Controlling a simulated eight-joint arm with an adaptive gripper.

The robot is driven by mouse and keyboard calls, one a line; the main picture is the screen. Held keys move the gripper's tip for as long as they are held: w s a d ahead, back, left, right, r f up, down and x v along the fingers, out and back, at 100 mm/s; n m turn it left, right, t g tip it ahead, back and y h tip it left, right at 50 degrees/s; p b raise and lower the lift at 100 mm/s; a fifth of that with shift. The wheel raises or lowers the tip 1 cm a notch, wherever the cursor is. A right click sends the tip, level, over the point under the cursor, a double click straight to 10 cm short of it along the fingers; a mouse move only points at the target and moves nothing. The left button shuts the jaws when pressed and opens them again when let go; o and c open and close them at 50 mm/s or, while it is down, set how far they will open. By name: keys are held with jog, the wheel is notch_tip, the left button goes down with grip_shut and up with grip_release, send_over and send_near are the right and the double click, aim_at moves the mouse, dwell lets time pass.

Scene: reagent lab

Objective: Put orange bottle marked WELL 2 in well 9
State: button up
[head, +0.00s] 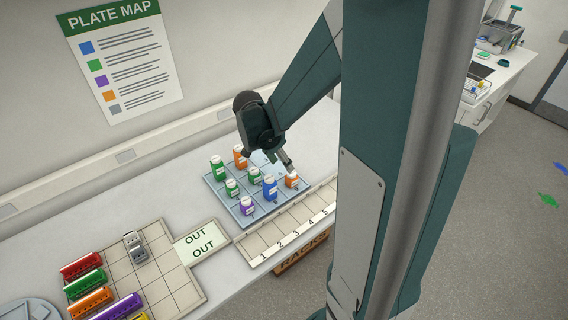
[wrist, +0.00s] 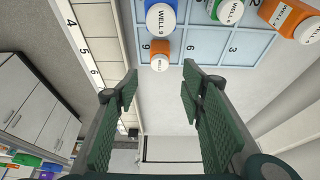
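A small orange bottle (head: 291,181) with a white cap stands upright at the right corner of the blue well tray (head: 218,191). In the wrist view this bottle (wrist: 160,50) is on the cell numbered 9, its cap turned toward the camera; its marking is too small to read. My gripper (wrist: 160,73) is open, its green fingers apart and empty, with the bottle just beyond the fingertips. In the head view my gripper (head: 288,165) is just above that bottle. A taller orange bottle (head: 239,156) stands at the tray's back; it also shows in the wrist view (wrist: 282,13).
Blue (head: 270,187), purple (head: 247,206) and several green bottles (head: 217,170) stand on the tray. Cells 3 and 6 look clear. A numbered rack strip (head: 290,231) lies along the front. A tiled board (head: 176,280) with coloured racks is at left.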

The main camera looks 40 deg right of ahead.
jog(key=shift+a+r, duration=0.15)
jog(key=shift+r, duration=0.05)
dwell(0.6)
jog(key=s+a+r+n+t+y, duration=0.1)
jog(key=s+a+r+n, duration=0.3)
jog(key=a, duration=0.4)
jog(key=s+a+r+n+t+y, duration=0.2)
jog(key=s+a+r+n, duration=0.3)
jog(key=a+n, duration=0.3)
jog(key=s+a+r+n+t+y, duration=0.1)
jog(key=s+a+r+n+t, duration=0.3)
jog(key=a+r+n, duration=0.2)
jog(key=shift+s+a+r, duration=0.35)
jog(key=shift+a+r, duration=0.25)
jog(key=shift+a, duration=0.75)
jog(key=shift+f, duration=0.1)
